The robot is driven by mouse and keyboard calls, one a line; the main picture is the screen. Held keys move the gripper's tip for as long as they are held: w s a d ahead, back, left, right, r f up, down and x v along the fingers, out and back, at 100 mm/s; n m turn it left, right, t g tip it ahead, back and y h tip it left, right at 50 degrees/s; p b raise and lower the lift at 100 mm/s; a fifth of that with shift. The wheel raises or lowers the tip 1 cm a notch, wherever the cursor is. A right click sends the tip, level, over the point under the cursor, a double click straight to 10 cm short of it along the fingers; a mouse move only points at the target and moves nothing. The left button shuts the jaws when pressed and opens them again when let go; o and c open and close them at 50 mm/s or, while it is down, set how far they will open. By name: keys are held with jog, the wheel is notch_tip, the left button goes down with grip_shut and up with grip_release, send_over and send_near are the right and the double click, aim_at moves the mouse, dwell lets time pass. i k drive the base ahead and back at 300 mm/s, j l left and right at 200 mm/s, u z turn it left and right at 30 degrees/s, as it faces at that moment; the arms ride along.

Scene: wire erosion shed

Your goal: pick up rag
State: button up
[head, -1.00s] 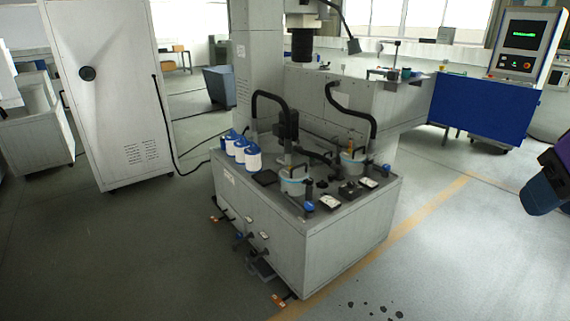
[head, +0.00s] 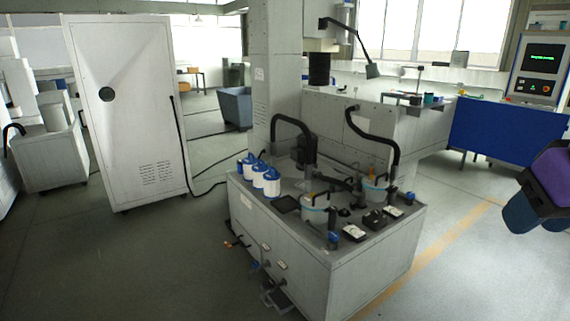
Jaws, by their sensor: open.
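I cannot make out a rag anywhere in the head view. Small teal and dark items (head: 431,98) lie on the bench at the back right, too small to identify. Part of my own arm, purple and dark blue, shows at the right edge. My gripper's fingers are not visible.
A grey machine base (head: 345,278) stands in the middle, with white-and-blue bottles (head: 271,182), pots and black hoses on top. A tall white cabinet (head: 125,110) stands left, and a blue panel (head: 497,130) at right. Floor (head: 150,270) is clear at front left.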

aim_at(300, 184)
jog(key=i+j+u, duration=0.65)
jog(key=i+u, duration=0.7)
jog(key=i+z, duration=0.1)
jog(key=i, duration=0.3)
jog(key=i+j+z, duration=0.1)
jog(key=i, duration=0.35)
jog(key=i+j+z, duration=0.1)
jog(key=i, duration=0.3)
jog(key=i+j+z, duration=0.1)
jog(key=i+j, duration=0.15)
jog(key=i, duration=0.15)
jog(key=i+z, duration=0.25)
jog(key=z, duration=0.25)
jog(key=i+j+z, duration=0.2)
jog(key=z, duration=0.25)
jog(key=i+j+z, duration=0.2)
jog(key=z, duration=0.3)
jog(key=i+j+z, duration=0.15)
jog(key=j+z, duration=0.2)
jog(key=z, duration=0.15)
jog(key=i+j+z, duration=0.15)
jog(key=z, duration=0.25)
jog(key=j+z, duration=0.4)
jog(key=i+j+z, duration=0.1)
jog(key=j+z, duration=0.2)
jog(key=z, duration=0.15)
jog(key=j+z, duration=0.4)
jog(key=i, duration=0.1)
